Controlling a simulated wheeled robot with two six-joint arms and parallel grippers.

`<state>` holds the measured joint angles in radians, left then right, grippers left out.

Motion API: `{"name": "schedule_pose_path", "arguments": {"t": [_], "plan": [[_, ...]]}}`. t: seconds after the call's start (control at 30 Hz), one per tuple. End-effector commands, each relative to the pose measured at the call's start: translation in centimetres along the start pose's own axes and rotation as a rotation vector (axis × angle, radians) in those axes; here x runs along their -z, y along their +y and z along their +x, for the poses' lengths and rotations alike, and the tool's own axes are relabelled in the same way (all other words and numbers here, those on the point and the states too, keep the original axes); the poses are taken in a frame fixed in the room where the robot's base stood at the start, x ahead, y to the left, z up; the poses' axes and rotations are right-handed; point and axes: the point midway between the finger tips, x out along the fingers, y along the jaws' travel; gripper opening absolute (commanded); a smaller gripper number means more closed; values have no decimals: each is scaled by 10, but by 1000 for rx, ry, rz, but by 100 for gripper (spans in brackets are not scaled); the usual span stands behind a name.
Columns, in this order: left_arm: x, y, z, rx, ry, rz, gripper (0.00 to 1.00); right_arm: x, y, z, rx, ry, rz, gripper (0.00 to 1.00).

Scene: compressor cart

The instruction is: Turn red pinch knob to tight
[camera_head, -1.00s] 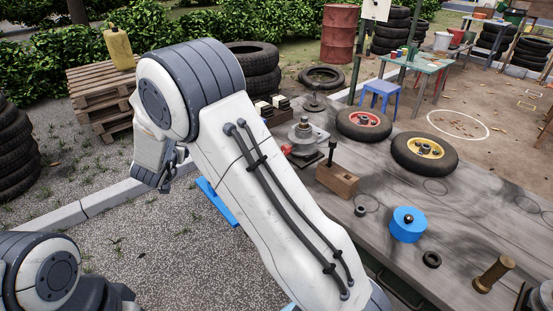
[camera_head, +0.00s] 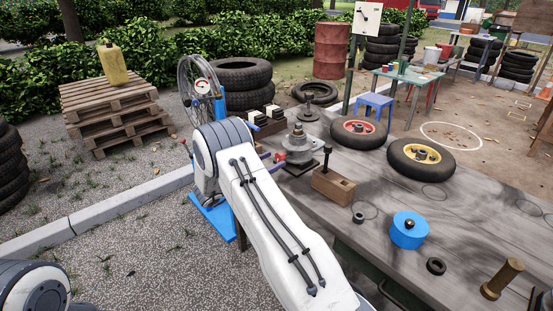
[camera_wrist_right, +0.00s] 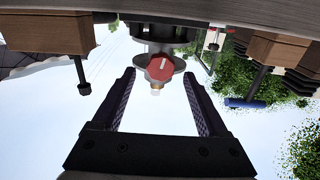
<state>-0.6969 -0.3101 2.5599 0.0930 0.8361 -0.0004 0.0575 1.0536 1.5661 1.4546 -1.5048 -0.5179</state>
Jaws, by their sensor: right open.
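The red pinch knob (camera_wrist_right: 160,68) shows in the right wrist view, at the front of a grey metal fitting with a pale tip just below it. My right gripper (camera_wrist_right: 159,75) is open, its two dark fingers spread to the left and right of the knob. The knob appears between the fingertips, with gaps on both sides; I cannot tell the depth between them. My left gripper is out of view.
On the bench (camera_head: 400,205) are a wooden block with a black post (camera_head: 333,186), a blue cylinder (camera_head: 408,231) and two small wheels (camera_head: 421,158). A blue stand (camera_head: 219,111) with a spoked wheel rises behind my right arm. The wrist view looks upside down.

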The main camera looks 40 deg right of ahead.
Motion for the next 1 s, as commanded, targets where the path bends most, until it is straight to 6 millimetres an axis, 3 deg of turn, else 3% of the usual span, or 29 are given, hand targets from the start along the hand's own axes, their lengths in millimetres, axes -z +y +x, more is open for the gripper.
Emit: {"name": "schedule_pose_path", "arguments": {"t": [0.2,0.53,0.73,1.0], "plan": [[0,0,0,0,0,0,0,0,0,23,0,0,0,76],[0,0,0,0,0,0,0,0,0,26,2,-1,0,76],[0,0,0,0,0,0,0,0,0,26,2,-1,0,0],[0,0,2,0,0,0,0,-1,0,25,2,0,18,0]]}}
